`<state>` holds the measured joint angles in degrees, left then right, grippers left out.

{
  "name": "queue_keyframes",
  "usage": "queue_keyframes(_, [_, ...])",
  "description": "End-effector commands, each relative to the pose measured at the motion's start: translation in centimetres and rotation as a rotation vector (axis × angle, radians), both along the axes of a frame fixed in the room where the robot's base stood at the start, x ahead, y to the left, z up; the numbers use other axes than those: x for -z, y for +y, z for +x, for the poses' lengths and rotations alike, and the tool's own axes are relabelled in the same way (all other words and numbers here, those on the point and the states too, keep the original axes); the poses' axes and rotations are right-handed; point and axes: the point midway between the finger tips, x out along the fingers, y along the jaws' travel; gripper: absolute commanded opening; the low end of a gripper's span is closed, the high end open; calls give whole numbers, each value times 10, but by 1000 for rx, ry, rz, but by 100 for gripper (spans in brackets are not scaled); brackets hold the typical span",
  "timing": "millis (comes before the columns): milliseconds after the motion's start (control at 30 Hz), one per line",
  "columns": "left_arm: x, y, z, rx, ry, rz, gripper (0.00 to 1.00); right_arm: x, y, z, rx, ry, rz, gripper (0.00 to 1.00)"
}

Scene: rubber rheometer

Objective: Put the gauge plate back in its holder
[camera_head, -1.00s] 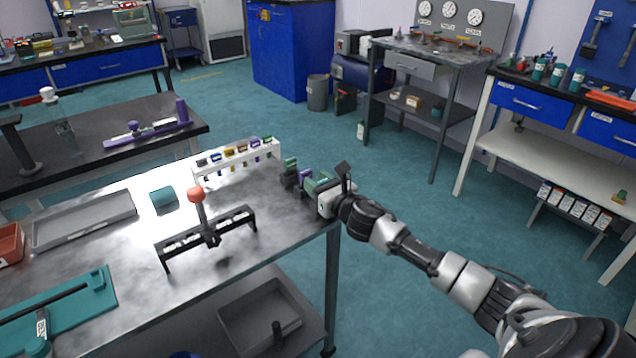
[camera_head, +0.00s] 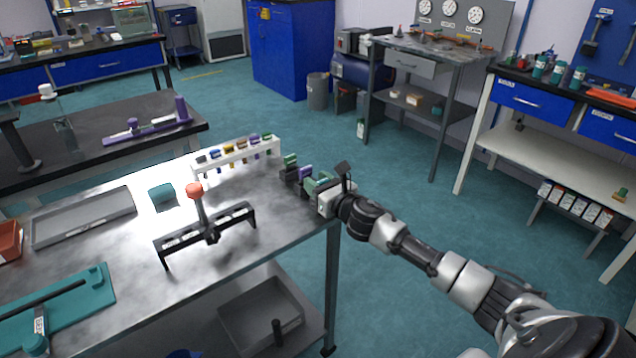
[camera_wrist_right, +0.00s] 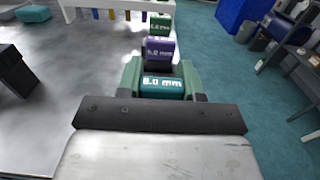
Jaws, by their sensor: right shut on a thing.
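A teal gauge plate tag marked 8.0 mm (camera_wrist_right: 162,86) sits between the green fingers of my right gripper (camera_head: 318,184) in the right wrist view. The gripper is shut on it at the table's right end. Just beyond, in line with it, are a purple tag marked 5.0 mm (camera_wrist_right: 160,50) and a green tag (camera_wrist_right: 161,23). They stand in a dark holder (camera_head: 289,178), which partly shows in the head view. The gripper hides the plate's lower part, so I cannot tell whether it is seated. My left gripper is not in view.
A white rack (camera_head: 236,160) with several coloured tags stands behind. A black stand with a red-topped post (camera_head: 196,192) is to the left. A teal block (camera_head: 162,195) and grey tray (camera_head: 85,219) lie farther left. The table's right edge is close to the gripper.

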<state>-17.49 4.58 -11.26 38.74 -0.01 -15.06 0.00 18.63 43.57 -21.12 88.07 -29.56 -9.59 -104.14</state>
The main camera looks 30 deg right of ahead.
Motion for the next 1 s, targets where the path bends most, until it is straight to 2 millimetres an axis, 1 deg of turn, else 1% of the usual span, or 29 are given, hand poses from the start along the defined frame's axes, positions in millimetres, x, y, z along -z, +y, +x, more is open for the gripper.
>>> queue_keyframes(67, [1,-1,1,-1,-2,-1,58,2,0,0,0,0,0,6])
queue_keyframes(100, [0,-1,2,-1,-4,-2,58,2,0,0,0,-1,0,37])
queue_keyframes(167, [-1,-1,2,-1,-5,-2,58,1,0,0,0,0,0,47])
queue_keyframes(200, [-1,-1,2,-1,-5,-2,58,1,0,0,0,0,0,53])
queue_keyframes(300, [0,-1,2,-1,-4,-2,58,1,0,0,0,0,0,66])
queue_keyframes(667, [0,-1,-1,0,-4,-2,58,2,0,0,0,1,0,66])
queue_keyframes(767, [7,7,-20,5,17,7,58,2,0,0,0,1,-1,66])
queue_keyframes(1000, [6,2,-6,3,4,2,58,4,-4,-49,-2,4,-3,66])
